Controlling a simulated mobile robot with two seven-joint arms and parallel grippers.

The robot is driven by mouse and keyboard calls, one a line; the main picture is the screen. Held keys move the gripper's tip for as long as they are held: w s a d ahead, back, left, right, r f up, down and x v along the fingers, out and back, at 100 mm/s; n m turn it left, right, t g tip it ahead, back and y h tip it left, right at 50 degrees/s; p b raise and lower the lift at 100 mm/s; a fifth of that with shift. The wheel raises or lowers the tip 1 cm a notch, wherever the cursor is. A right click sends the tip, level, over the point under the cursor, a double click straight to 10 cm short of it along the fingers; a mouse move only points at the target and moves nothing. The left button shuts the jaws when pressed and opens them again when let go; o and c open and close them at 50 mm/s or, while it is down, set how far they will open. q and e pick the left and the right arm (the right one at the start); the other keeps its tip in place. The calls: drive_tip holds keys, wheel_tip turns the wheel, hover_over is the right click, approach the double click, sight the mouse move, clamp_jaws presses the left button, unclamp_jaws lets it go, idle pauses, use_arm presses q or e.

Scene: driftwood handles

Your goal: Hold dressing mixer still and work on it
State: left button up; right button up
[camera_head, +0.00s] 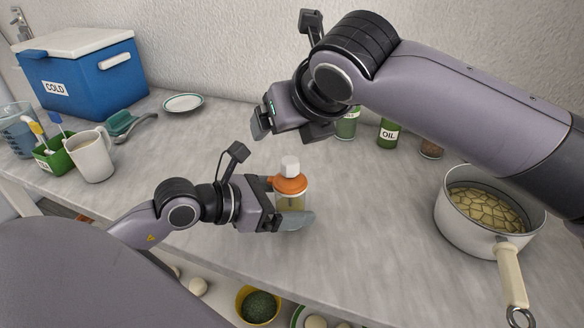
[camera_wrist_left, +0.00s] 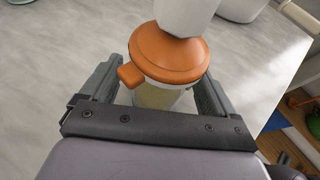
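The dressing mixer (camera_head: 291,186) stands upright on the counter, a clear jar with an orange lid and a white knob on top. In the left wrist view its orange lid (camera_wrist_left: 168,55) hides much of the jar. My left gripper (camera_head: 287,205) reaches in low from the left, one finger on each side of the jar. In the wrist view a gap shows between the jar and one finger, so it looks open around the mixer. My right gripper (camera_head: 290,130) hangs above and behind the mixer, fingers apart, with nothing seen between them.
A pot (camera_head: 465,226) stands at right, its handle over the front edge. A green oil jar (camera_head: 388,134) and other jars stand behind. A mug (camera_head: 93,156), a blue cooler (camera_head: 85,75) and a small plate (camera_head: 183,102) are at left. The counter right of the mixer is clear.

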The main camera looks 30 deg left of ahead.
sight(276, 202)
idle(0.3)
use_arm(q)
drive_tip(key=shift+v, duration=3.8)
use_arm(e)
drive_tip(key=shift+s, duration=0.1)
